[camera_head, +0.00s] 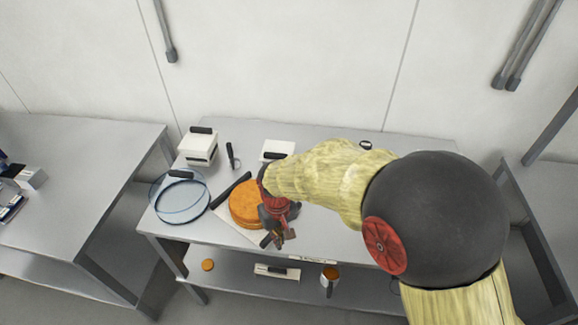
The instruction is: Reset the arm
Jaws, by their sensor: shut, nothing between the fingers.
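My arm reaches in from the lower right of the head view, with its large dark joint and pale yellow links across the right half of the table. My gripper (281,238) is at the arm's end, low in the middle of the view, near the table's front edge. It is shut and empty. It appears just right of a round orange stack (244,205), covering part of that stack's right side. Part of the table behind my arm is hidden.
The grey table (330,232) holds a clear round dish (181,199), a dark bar (230,190), a white box (198,149) and another white item (277,149). Its lower shelf carries a small orange round (207,265). Other tables (60,200) stand left and right.

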